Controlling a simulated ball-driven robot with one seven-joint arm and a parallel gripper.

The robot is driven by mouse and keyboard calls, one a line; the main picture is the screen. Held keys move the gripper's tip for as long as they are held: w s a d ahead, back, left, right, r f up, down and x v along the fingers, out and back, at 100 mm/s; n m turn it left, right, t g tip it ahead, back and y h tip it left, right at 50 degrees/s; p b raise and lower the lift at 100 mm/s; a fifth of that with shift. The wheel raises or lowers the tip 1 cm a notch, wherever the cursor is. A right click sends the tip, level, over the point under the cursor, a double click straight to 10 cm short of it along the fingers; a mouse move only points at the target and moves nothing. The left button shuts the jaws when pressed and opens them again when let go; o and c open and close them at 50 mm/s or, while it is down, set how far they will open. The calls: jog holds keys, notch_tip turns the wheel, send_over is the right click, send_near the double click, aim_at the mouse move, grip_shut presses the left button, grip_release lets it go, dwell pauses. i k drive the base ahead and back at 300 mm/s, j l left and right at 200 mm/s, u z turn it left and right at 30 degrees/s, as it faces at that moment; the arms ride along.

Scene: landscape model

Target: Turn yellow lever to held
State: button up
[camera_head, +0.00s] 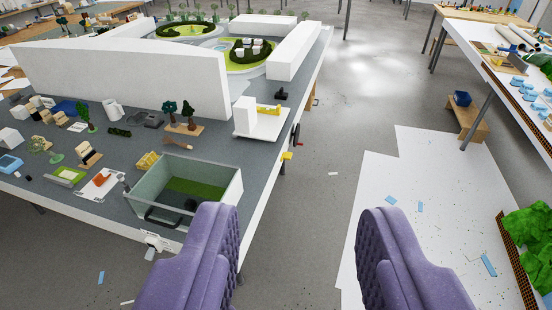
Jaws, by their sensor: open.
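A small yellow piece (287,155), which looks like the yellow lever, sticks out from the right side of the model table (262,150). It is too small to tell its exact setting or any markings. My gripper (297,222) shows as two purple padded fingers at the bottom of the view. They are wide apart with only floor between them, so it is open and empty. The yellow piece appears above the gap between the fingertips, nearer the left finger, and apart from both.
A dark and red wheel-like part (297,134) sits beside the yellow piece on the table side. A glass-walled box (225,192) stands on the near table corner. Floor is open to the right, with white sheets (400,200) and another table (490,50) beyond.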

aim_at(285, 155)
jog(key=l, duration=0.15)
jog(key=i+l, duration=0.15)
jog(key=i, duration=0.35)
jog(key=i+l, duration=0.15)
jog(key=i, duration=0.3)
jog(key=i+l+u, duration=0.1)
jog(key=i, duration=0.4)
jog(key=i+l, duration=0.25)
jog(key=i, duration=0.25)
jog(key=i+l+u, duration=0.1)
jog(key=i, duration=0.35)
jog(key=i+l, duration=0.3)
jog(key=i, duration=0.2)
